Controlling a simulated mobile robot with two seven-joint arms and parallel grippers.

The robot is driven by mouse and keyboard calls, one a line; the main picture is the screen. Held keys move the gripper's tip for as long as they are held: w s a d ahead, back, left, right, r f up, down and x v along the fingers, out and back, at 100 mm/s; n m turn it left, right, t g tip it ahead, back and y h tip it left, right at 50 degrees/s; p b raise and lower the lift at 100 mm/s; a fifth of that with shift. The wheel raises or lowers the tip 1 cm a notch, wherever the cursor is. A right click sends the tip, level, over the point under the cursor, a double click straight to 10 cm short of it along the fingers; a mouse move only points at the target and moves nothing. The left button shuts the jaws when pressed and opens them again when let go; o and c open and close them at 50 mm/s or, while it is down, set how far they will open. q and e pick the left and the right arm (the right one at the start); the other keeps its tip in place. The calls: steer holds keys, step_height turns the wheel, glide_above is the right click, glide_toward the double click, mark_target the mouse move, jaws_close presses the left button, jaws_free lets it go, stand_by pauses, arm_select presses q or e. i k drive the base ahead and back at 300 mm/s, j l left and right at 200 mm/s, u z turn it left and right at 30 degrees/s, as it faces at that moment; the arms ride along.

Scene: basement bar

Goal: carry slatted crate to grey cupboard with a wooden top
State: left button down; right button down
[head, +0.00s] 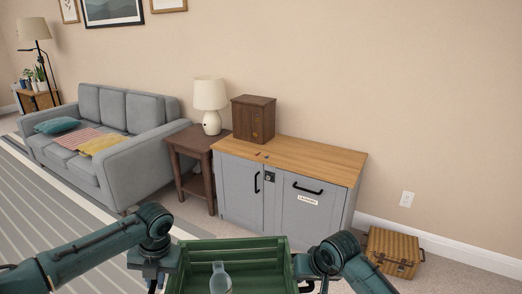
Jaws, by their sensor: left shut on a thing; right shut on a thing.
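The green slatted crate (188,273) is at the bottom middle of the head view, close to me, with a clear bottle (220,280) inside. My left gripper (173,262) is shut on its left side. My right gripper (300,268) is shut on its right side. The fingertips are partly hidden, and the crate's near part is cut off by the picture edge. The grey cupboard (237,184) with a wooden top (318,161) stands beyond the crate against the wall. It has black handles and a white label.
A dark wooden box (253,118) stands on the cupboard top's back left, with small items (262,155) near it. The top's right part is clear. A side table (195,142) with a lamp (210,97) and a grey sofa (105,130) are left. A wicker case (394,252) lies right.

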mark_target(312, 154)
steer(key=i+z, duration=0.1)
steer(key=i, duration=0.75)
steer(key=i+z, duration=0.1)
steer(key=i, duration=0.7)
steer(key=i+j+z, duration=0.1)
steer(key=i, duration=0.75)
steer(key=i+z, duration=0.45)
steer(key=i+j+z, duration=0.15)
steer(key=i+z, duration=0.25)
steer(key=i, duration=0.1)
